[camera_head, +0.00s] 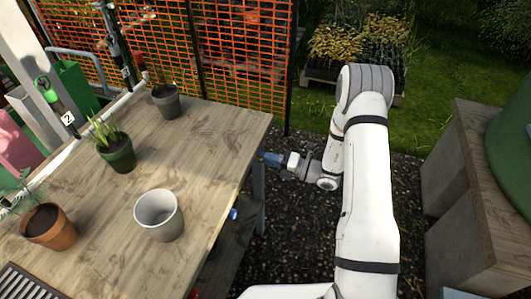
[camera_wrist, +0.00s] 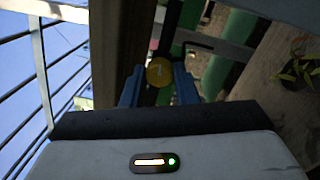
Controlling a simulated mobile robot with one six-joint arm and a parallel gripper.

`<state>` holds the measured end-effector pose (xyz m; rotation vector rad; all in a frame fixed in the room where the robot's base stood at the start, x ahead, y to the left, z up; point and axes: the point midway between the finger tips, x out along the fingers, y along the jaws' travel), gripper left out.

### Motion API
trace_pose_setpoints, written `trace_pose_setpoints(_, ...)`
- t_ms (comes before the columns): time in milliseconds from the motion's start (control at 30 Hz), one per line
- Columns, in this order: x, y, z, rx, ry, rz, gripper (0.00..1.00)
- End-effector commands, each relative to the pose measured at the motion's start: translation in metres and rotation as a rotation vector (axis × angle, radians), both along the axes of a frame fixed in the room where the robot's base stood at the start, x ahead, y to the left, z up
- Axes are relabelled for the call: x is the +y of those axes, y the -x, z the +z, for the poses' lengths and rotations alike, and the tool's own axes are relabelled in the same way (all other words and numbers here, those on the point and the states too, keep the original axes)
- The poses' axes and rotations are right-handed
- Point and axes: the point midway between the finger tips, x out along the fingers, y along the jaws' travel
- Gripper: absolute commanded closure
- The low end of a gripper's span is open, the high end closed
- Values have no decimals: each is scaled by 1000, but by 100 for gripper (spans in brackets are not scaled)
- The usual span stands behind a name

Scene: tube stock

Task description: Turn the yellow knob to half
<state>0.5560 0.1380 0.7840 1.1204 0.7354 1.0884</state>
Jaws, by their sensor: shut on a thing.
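The yellow knob (camera_wrist: 160,72) is a small round disc with a faint mark on its face, in the upper middle of the wrist view. My gripper (camera_wrist: 158,84) has its two blue fingers on either side of the knob and is shut on it. The mark is too dim to read as a setting. In the head view my gripper (camera_head: 268,158) is at the right edge of the wooden table, pointing left. I cannot make out the yellow knob in the head view.
The wooden table (camera_head: 196,135) bears a grey-white pot (camera_head: 158,216), a green pot with a plant (camera_head: 118,155), a dark pot (camera_head: 166,102) and a terracotta pot (camera_head: 48,228). An orange mesh fence (camera_head: 235,50) stands behind. Gravel ground (camera_head: 300,230) lies right of the table.

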Motion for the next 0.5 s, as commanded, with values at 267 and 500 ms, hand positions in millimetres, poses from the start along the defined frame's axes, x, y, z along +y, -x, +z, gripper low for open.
trace_pose_setpoints(267, -2, -2, 1, 108, -40, -6, 96)
trace_pose_setpoints(500, -2, -2, 1, 140, -52, -6, 96)
